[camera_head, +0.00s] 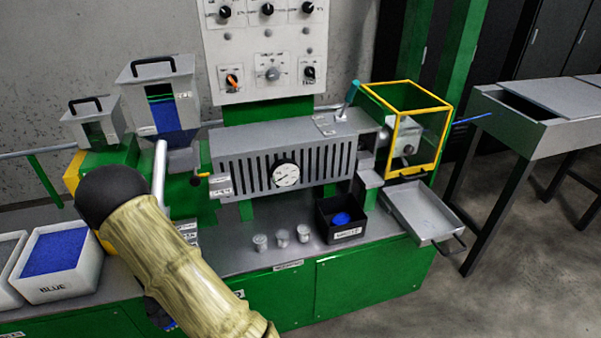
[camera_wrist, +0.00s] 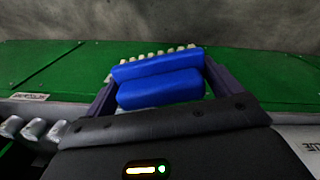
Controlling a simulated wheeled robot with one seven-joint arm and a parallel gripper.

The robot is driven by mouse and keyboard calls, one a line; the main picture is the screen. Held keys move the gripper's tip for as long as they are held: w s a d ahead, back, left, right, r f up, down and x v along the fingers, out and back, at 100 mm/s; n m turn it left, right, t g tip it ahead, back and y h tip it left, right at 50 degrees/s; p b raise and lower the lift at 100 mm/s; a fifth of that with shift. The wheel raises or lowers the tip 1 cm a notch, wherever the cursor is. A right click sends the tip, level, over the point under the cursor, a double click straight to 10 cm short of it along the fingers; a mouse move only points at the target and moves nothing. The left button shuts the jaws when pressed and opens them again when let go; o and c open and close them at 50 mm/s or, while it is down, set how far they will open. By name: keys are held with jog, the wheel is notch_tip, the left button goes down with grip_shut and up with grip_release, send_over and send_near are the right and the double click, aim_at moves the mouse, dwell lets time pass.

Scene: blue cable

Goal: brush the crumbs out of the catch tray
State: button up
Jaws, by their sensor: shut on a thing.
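The catch tray (camera_head: 424,212) is a shallow grey metal tray with a handle at its front right. It sits at the right end of the green machine bench, below the yellow-framed guard. I cannot make out crumbs in it at this size. My gripper (camera_wrist: 160,85) is shut on a blue brush (camera_wrist: 160,88) with pale bristles along its far edge. In the head view my arm mostly hides the gripper, low at the left by the bench front, well left of the tray.
A black bin (camera_head: 340,219) with blue bits stands left of the tray. Several small metal cups (camera_head: 282,238) stand left of it. A white box of blue pellets (camera_head: 57,262) is at the far left. A grey table (camera_head: 520,115) stands at the right. Floor before the tray is clear.

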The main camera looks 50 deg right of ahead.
jog(key=shift+s+f+n+p, duration=0.4)
jog(key=shift+f+p, duration=0.15)
jog(key=shift+p, duration=0.65)
jog(key=s+a+f+n+p, duration=0.2)
jog(key=s+f+n+p, duration=0.1)
jog(key=f+p, duration=0.3)
jog(key=shift+s+f+p, duration=0.15)
jog(key=shift+s+p, duration=0.15)
jog(key=shift+p, duration=0.2)
jog(key=shift+a, duration=0.1)
